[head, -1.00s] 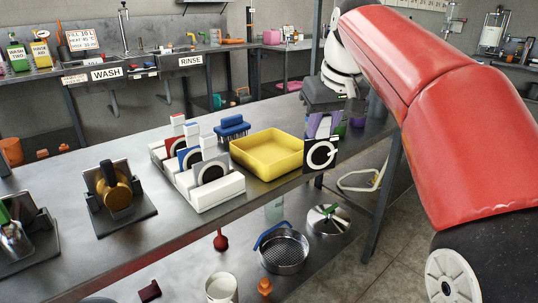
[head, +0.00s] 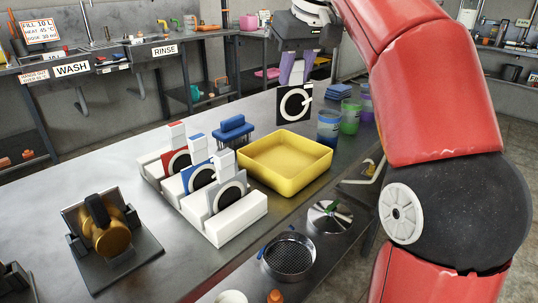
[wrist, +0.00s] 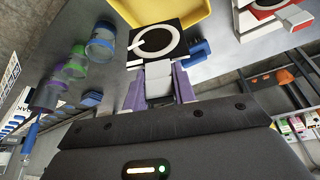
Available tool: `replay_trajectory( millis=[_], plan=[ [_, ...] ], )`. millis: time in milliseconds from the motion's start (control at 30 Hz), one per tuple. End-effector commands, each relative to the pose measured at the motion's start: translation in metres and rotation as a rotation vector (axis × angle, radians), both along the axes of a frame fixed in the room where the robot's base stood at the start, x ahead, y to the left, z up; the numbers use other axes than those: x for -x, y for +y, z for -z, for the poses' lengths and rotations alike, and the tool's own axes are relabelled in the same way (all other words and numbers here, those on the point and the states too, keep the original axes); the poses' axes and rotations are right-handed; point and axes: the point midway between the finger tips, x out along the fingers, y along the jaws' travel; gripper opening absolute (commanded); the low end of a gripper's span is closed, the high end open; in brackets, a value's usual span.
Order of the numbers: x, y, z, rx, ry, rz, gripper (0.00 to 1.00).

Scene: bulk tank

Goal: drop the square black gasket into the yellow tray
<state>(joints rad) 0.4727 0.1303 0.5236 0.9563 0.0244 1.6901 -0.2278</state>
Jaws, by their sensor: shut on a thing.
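The square black gasket (head: 293,103) carries a white ring and hangs upright from my gripper (head: 292,78) in the head view. The purple fingers are shut on its pale tab. In the wrist view the gasket (wrist: 153,42) is just past the fingertips of my gripper (wrist: 158,78). The yellow tray (head: 262,169) stands on the steel bench and looks empty. The gasket shows above and behind the tray's far rim in the head view; its exact height is hard to tell. In the wrist view the yellow tray (wrist: 190,20) is cut by the top edge.
A white rack (head: 237,220) left of the tray holds red, blue and grey plates with rings. A blue brush (head: 233,130) stands behind it. A blue jar (head: 328,128) and a green jar (head: 350,117) stand right of the tray. A brass-coloured part on a stand (head: 112,240) is at front left.

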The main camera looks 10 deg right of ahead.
Motion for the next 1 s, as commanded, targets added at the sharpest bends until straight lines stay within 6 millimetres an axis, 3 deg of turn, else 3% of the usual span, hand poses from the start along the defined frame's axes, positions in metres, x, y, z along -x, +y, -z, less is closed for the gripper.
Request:
replay_trajectory(
  millis=[500, 967, 1000],
  plan=[
    [0.0, -0.001, 0.055, -0.001, -0.001, 0.002, 0.01],
    [0.0, -0.001, 0.059, -0.001, -0.001, 0.001, 0.01],
    [0.0, -0.001, 0.059, -0.001, -0.001, 0.001, 0.32]
  ],
)
